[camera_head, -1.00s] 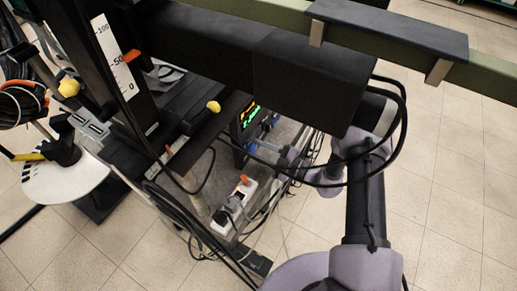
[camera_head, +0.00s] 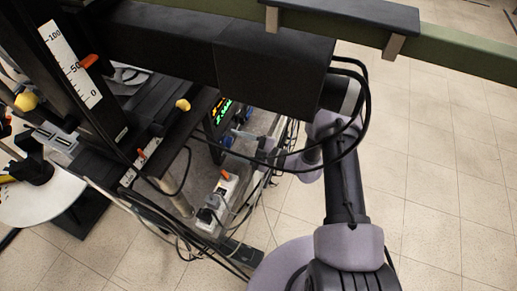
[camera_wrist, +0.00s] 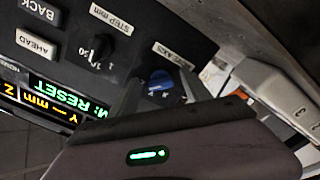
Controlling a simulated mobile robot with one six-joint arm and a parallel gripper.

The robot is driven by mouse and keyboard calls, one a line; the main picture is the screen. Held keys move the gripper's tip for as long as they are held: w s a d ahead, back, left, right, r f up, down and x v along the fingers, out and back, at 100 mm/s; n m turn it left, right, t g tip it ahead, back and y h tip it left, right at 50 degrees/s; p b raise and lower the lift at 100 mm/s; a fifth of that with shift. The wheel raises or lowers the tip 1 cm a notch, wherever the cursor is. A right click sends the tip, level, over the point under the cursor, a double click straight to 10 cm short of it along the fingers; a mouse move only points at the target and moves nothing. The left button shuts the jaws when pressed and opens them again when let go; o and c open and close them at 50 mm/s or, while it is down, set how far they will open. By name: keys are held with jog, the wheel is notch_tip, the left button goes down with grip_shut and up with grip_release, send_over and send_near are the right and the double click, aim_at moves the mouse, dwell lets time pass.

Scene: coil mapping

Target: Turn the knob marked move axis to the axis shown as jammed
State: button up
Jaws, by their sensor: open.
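The control panel (camera_wrist: 130,70) fills the upper left of the wrist view, upside down. A blue knob (camera_wrist: 160,80) sits under a label (camera_wrist: 172,55) that appears to read "MOVE AXIS"; its lower part is partly hidden by my gripper. My gripper (camera_wrist: 158,92) is open, its fingertips on either side of the knob in the picture; I cannot tell whether they touch it. A display (camera_wrist: 58,103) shows green "M: RESET" and yellow "Y – mm" and "Z"; the jammed axis is not readable. In the head view, my gripper (camera_head: 242,137) is at the lit panel display (camera_head: 221,111).
A black "STEP mm" knob (camera_wrist: 100,45) and the BACK (camera_wrist: 40,12) and AHEAD (camera_wrist: 33,42) buttons are beside the blue knob. A power strip (camera_head: 218,203) and loose cables lie below the panel. A dark beam (camera_head: 270,65) hangs above. Open tiled floor is at right.

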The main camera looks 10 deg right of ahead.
jog(key=p+v, duration=0.2)
jog(key=v, duration=1.5)
jog(key=shift+s, duration=0.15)
jog(key=shift+d, duration=0.1)
